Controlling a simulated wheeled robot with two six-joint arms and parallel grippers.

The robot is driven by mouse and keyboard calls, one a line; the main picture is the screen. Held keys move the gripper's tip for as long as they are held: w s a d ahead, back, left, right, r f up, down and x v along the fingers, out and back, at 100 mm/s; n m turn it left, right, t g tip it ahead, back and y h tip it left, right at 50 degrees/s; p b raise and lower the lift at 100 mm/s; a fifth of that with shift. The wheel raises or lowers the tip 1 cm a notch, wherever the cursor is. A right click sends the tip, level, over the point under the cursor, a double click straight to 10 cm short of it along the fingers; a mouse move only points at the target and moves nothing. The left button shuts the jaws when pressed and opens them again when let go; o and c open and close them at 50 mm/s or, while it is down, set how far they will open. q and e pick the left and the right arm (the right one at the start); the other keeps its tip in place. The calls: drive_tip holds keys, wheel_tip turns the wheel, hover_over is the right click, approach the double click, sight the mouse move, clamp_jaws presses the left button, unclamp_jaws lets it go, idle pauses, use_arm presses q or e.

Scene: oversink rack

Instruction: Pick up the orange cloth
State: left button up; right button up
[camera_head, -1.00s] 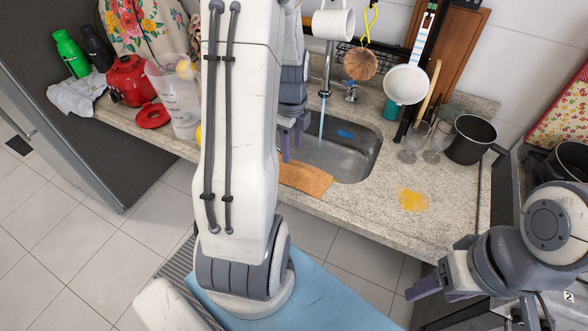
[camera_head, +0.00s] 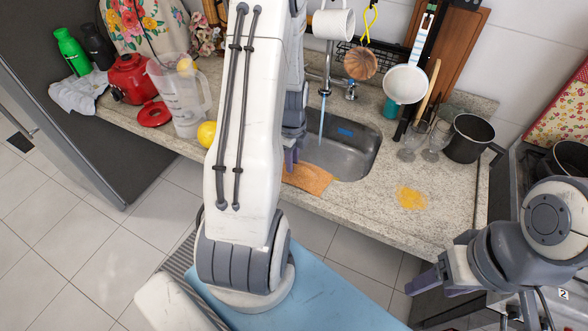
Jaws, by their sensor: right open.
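The orange cloth (camera_head: 308,178) lies flat at the front edge of the counter, just in front of the sink. Its left part is hidden behind my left arm. My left gripper (camera_head: 290,160) points down at the cloth's left back corner, close to the sink's edge. My own arm partly hides its fingers, so I cannot tell how far apart they are or whether they touch the cloth. My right gripper (camera_head: 428,285) is open and empty, off the counter at the lower right.
The sink (camera_head: 340,158) has running water behind the cloth. A yellow spill (camera_head: 411,197), glasses (camera_head: 436,141) and a dark pot (camera_head: 468,138) are to the right. A lemon (camera_head: 207,134), clear jug (camera_head: 182,97) and red appliance (camera_head: 132,79) are to the left.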

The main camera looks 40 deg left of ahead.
use_arm(q)
clamp_jaws()
drive_tip(key=shift+r, duration=0.1)
drive_tip(key=shift+r, duration=0.55)
wheel_tip(320, 180, up, 3)
drive_tip(key=shift+f+b, duration=0.15)
drive_tip(key=shift+b, duration=0.3)
drive_tip(key=s+d+r+b, duration=0.1)
drive_tip(key=d+r, duration=0.6)
drive_tip(key=d, duration=0.4)
drive_tip(key=shift+s+d+b, duration=0.3)
drive_tip(key=shift+s+b, duration=0.1)
